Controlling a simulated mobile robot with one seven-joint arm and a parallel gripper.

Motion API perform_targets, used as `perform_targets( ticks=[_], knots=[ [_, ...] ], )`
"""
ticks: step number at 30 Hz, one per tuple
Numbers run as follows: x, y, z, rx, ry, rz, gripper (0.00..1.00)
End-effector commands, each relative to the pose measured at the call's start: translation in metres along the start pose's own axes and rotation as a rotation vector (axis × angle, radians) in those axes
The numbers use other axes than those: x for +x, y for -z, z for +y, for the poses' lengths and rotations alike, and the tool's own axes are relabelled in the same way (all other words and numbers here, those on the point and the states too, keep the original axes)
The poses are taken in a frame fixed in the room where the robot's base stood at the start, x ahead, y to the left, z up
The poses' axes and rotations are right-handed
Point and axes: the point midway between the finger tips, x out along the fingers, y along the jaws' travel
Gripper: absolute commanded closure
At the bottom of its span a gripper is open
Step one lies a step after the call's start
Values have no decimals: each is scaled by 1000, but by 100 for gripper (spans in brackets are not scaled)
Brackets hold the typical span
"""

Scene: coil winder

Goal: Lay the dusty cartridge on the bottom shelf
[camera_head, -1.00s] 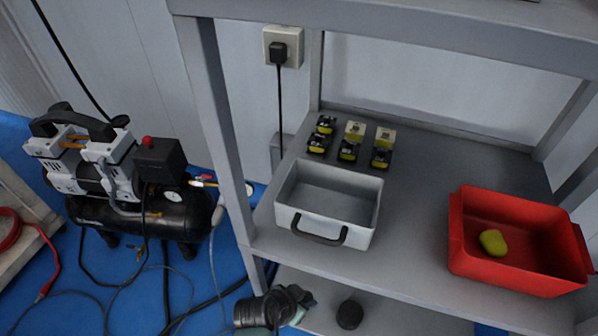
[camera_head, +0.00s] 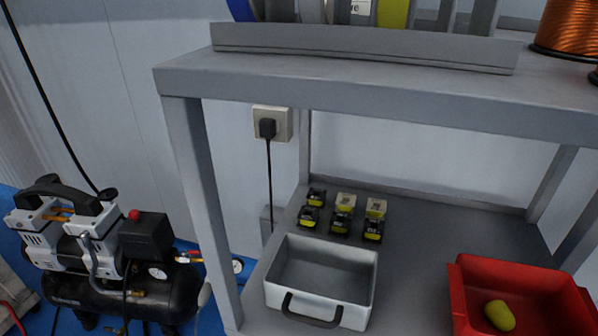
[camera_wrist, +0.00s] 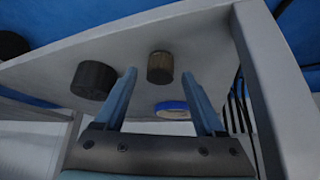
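A short brownish, dusty-looking cylinder (camera_wrist: 160,67), which may be the dusty cartridge, stands on a pale grey shelf (camera_wrist: 205,45) in the wrist view. My gripper (camera_wrist: 160,74) is open, its two blue fingers spread. The cylinder appears between and beyond the fingertips, with a gap on both sides, and nothing is held. A black cylinder (camera_wrist: 94,80) stands left of the left finger. I cannot tell which shelf level this is. The bottom shelf and my gripper are out of the head view.
A blue ring (camera_wrist: 172,108) lies between the fingers' lines. A shelf post (camera_wrist: 270,80) rises close on the right. The head view shows a grey bin (camera_head: 320,285), several yellow-black parts (camera_head: 342,217), a red bin (camera_head: 470,275) with a yellow object (camera_head: 499,315), and a compressor (camera_head: 110,265).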

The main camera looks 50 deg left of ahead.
Motion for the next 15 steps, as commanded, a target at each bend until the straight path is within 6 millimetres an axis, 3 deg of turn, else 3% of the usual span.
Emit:
perform_targets(
  ticks=[15],
  knots=[
    [0,0,0,0,0,0,29]
  ],
)
